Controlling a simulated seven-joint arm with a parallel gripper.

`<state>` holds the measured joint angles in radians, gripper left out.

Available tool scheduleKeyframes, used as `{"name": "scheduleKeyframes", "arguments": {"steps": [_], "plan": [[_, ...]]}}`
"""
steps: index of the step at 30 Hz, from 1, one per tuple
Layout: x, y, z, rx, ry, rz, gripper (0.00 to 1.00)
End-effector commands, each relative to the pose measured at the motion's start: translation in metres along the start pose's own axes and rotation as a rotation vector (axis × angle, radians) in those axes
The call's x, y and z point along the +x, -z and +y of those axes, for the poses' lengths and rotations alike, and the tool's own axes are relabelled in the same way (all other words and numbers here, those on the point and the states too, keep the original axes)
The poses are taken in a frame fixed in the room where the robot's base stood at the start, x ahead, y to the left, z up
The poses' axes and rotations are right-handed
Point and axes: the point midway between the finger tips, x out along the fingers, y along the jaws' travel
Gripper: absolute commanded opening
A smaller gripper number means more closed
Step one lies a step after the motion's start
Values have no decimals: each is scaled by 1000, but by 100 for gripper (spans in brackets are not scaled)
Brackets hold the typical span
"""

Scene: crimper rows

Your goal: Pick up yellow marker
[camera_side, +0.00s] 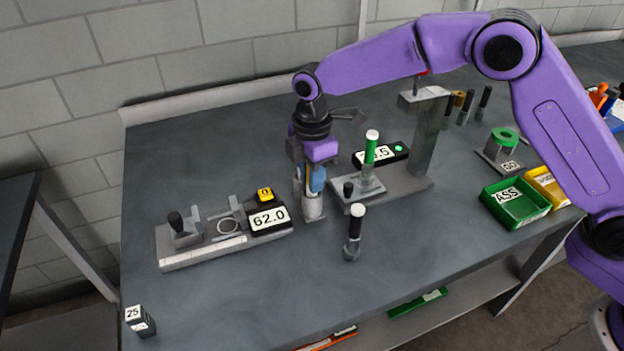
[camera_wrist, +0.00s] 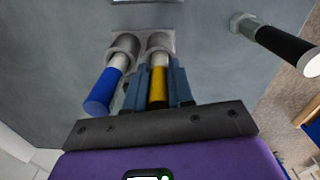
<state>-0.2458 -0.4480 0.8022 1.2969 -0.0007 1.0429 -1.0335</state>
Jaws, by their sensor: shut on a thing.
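The yellow marker (camera_wrist: 158,84) stands tip-down in the right cup of a grey two-cup holder (camera_wrist: 122,43) in the wrist view. My gripper (camera_wrist: 158,82) has its blue-grey fingers on both sides of the yellow marker and is shut on it. A blue marker (camera_wrist: 103,90) leans in the left cup, just left of the fingers. In the side view my gripper (camera_side: 309,184) reaches straight down at the holder (camera_side: 313,210). There the fingers and markers overlap, and the yellow marker is mostly hidden.
A black marker with a white end (camera_side: 354,232) stands in front, right of the holder. A gauge fixture reading 62.0 (camera_side: 200,252) lies to the left. A press fixture with a green marker (camera_side: 370,150) stands close right. Green (camera_side: 515,205) and yellow bins are further right. The front table is mostly clear.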

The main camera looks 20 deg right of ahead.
Motion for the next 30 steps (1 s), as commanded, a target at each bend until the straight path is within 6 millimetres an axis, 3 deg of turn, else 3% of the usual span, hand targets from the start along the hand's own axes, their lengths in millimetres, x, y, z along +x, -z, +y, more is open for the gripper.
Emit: {"name": "scheduleKeyframes", "arguments": {"steps": [5,15,20,23,30], "plan": [[-17,0,1,0,-3,2,0],[-79,0,1,0,-4,3,0],[-98,-4,2,0,-3,2,0],[-114,-19,4,4,-4,3,0],[-162,-84,6,6,-4,2,0]]}}
